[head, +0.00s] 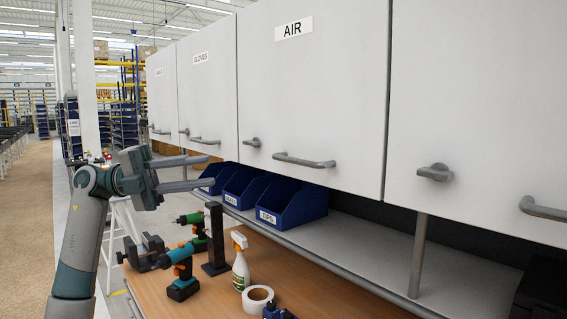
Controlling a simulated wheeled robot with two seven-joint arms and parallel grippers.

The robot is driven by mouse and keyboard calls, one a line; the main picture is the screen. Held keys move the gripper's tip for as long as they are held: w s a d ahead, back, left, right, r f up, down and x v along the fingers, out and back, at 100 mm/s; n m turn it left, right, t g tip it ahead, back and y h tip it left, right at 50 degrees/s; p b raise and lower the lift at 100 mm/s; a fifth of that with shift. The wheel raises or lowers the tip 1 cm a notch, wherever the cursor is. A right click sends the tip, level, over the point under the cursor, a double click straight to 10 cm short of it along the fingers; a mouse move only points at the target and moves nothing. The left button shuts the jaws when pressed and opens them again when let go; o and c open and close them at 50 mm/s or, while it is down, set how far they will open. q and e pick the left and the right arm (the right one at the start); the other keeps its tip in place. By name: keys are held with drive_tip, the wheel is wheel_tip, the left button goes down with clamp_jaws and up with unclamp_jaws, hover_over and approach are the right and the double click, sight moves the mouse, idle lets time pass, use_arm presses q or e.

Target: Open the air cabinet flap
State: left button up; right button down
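The air cabinet flap (315,95) is a white panel with an "AIR" label near its top, and it hangs shut. Its grey bar handle (304,160) is near the bottom edge, with a grey turn-knob (252,142) to the left of it. My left gripper (209,172) is left of the air flap in the picture, just below the gloves flap's handle. Its two fingers are apart, point right, and hold nothing. It appears apart from every handle. My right gripper is not in view.
The gloves flap (208,95) is to the left, and another shut flap (480,110) is to the right. Blue bins (290,205) stand on the shelf below. A spray bottle (241,268), drills (182,280) and a tape roll (257,299) are on the wooden bench (320,290).

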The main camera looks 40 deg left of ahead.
sight(290, 161)
use_arm(q)
drive_tip(key=p+x, duration=0.9)
drive_tip(key=x, duration=0.8)
drive_tip(key=shift+w+d, duration=0.1)
drive_tip(key=shift+d, duration=0.1)
clamp_jaws()
